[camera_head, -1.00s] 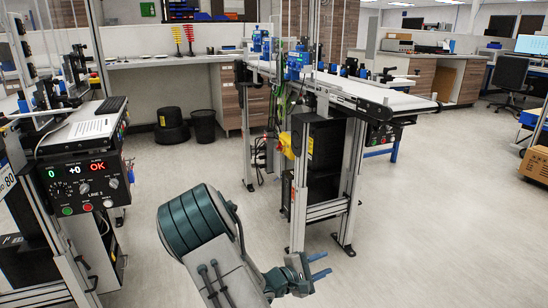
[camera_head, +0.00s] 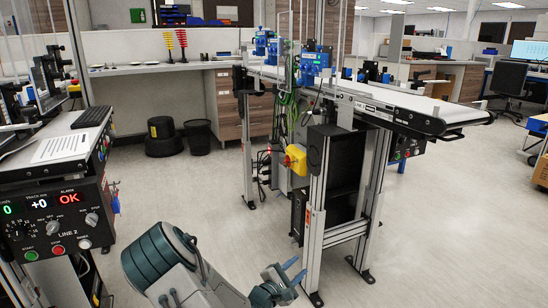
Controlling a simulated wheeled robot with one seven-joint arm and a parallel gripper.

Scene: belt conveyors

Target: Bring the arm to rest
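My gripper (camera_head: 289,271) is at the lower middle of the head view, at the end of my arm. Its two blue fingers are apart with a gap between them, and nothing shows in the gap. It appears in front of the conveyor's near metal leg in the picture; I cannot tell how far apart they are. My arm enters from the bottom edge, and its lower part is cut off.
A belt conveyor (camera_head: 402,107) on metal legs stands at the centre right. A control panel (camera_head: 62,218) with a red OK display stands close at the left. Black bins (camera_head: 198,138) sit by the back bench. Grey floor (camera_head: 460,230) is clear at the right.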

